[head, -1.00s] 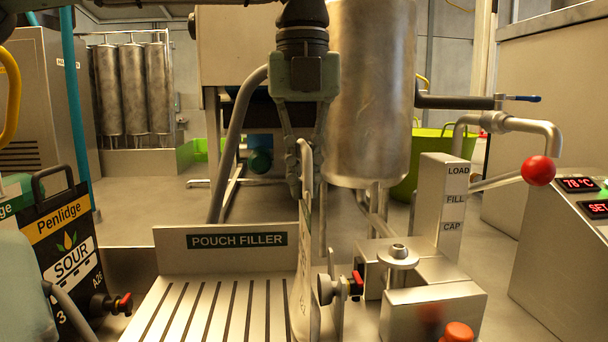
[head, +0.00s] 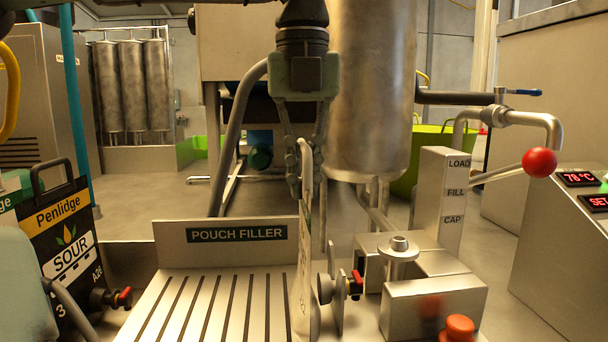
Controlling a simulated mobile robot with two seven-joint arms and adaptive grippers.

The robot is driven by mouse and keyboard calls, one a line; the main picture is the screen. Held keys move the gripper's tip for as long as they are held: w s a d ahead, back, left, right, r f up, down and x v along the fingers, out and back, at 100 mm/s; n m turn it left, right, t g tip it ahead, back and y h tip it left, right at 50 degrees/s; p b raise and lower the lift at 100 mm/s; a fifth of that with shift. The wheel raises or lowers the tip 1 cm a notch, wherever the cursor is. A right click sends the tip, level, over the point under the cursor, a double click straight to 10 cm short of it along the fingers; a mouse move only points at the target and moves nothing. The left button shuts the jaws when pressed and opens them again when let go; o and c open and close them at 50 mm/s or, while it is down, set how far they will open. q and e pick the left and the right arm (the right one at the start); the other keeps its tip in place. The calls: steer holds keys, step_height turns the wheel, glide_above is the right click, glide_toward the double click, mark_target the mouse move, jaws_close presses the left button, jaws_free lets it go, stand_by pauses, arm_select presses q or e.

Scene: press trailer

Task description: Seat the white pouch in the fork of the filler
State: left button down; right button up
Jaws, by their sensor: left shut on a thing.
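The white pouch (head: 304,275) is upright and seen nearly edge-on in the head view, above the right edge of the slotted tray (head: 190,300). My left gripper (head: 306,182) hangs from above and is shut on the pouch's upper part. The filler (head: 435,300) is the steel block assembly right of the pouch, with a round-topped post (head: 398,250). An upright metal plate (head: 337,300) and a round grey knob stand close beside the pouch. I cannot make out the fork clearly or tell whether the pouch touches it. My right gripper is not in view.
The POUCH FILLER sign plate (head: 222,246) stands behind the tray. A column marked LOAD, FILL, CAP (head: 440,195) and a red-ball lever (head: 539,162) stand right. A red-handled valve (head: 355,284) is near the pouch. A black Penlidge container (head: 62,245) is left.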

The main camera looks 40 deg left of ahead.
arm_select(q)
steer(key=c, duration=1.6)
jaws_free()
step_height(320, 180, up, 12)
steer(key=shift+s, duration=0.1)
